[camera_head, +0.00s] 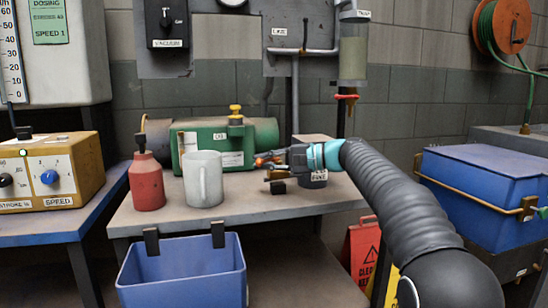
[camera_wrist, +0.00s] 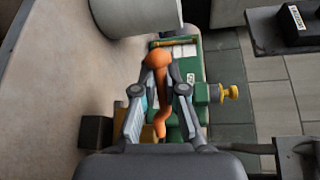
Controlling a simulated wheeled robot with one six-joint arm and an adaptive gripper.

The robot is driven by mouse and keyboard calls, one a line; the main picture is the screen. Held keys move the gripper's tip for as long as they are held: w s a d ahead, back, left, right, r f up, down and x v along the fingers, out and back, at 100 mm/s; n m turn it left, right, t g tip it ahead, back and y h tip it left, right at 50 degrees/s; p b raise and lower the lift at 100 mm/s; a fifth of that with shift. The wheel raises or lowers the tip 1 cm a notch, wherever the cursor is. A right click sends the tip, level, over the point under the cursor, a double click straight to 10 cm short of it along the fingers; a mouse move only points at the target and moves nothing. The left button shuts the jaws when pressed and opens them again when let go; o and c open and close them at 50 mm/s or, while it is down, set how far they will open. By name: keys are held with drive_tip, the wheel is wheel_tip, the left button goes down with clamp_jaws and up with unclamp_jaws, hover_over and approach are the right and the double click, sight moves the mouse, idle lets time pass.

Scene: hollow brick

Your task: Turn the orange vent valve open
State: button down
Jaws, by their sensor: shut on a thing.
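The orange vent valve handle (camera_wrist: 159,66) is a slim lever with a rounded end, seen between my fingers in the wrist view. My gripper (camera_wrist: 160,92) is shut on it, one finger on each side. In the head view my gripper (camera_head: 268,159) reaches in from the right over the bench, in front of the green pump (camera_head: 215,146). Only a small bit of orange (camera_head: 260,163) shows there at the fingertips. The valve's body is largely hidden by my gripper.
A grey mug (camera_head: 203,180) and red bottle (camera_head: 146,184) stand left of my gripper on the bench (camera_head: 240,204). A yellow knob (camera_head: 235,114) tops the pump. A brass fitting (camera_head: 279,174) sits just below my gripper. A blue bin (camera_head: 185,275) hangs in front.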

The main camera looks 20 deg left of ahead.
drive_tip(key=shift+s+a, duration=0.2)
drive_tip(key=shift+s, duration=0.15)
drive_tip(key=c, duration=1.3)
unclamp_jaws()
drive_tip(key=shift+c, duration=0.2)
drive_tip(key=shift+o, duration=0.7)
drive_tip(key=shift+s+a+r, duration=0.1)
drive_tip(key=shift+s+a, duration=0.1)
drive_tip(key=shift+s, duration=0.1)
drive_tip(key=shift+w+d, duration=0.4)
drive_tip(key=shift+d, duration=0.1)
drive_tip(key=v, duration=1.1)
drive_tip(key=shift+d, duration=0.25)
